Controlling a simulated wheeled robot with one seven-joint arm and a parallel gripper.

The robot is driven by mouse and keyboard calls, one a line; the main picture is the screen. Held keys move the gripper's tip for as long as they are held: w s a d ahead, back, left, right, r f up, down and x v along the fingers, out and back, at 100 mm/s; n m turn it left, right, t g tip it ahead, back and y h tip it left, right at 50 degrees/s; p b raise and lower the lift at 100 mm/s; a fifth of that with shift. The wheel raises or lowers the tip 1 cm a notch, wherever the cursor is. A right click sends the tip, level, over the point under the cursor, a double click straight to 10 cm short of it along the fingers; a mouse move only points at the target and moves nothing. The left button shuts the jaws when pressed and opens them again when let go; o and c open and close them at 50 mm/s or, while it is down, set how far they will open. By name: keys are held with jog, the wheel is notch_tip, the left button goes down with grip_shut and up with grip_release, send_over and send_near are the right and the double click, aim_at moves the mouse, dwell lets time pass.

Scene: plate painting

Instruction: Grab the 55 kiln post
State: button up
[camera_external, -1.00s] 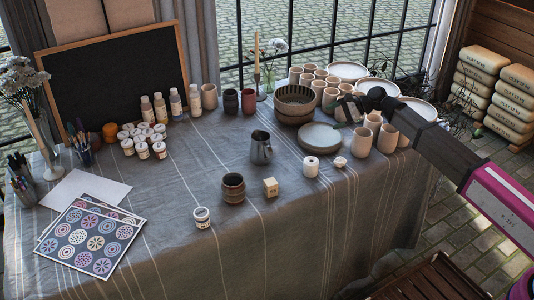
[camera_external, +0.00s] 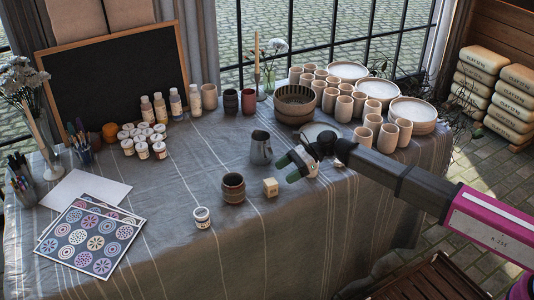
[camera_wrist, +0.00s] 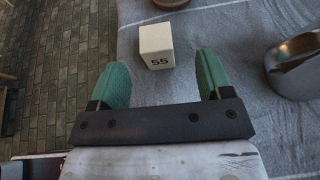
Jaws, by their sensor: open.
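The 55 kiln post (camera_external: 271,187) is a small cream block standing on the grey cloth, right of a brown striped jar (camera_external: 233,188). In the wrist view the post (camera_wrist: 157,46) shows the number 55 on its near face. My gripper (camera_external: 290,170) has green fingers and is just right of the post in the external view. In the wrist view my gripper (camera_wrist: 160,84) is open and empty, its fingertips apart, with the post beyond them and roughly centred between them. They do not touch it.
A metal pitcher (camera_external: 261,148) stands behind the post; its shiny side (camera_wrist: 296,68) is at right in the wrist view. A small white jar (camera_external: 202,217) stands front left. Plates and cups crowd the back right. The cloth in front of the post is clear.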

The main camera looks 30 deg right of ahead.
aim_at(275, 181)
jog(key=shift+s+x, duration=0.1)
jog(key=shift+x, duration=1.65)
jog(key=shift+s+x, duration=0.15)
jog(key=shift+x, duration=1.6)
jog(key=shift+f, duration=0.1)
jog(key=c, duration=1.1)
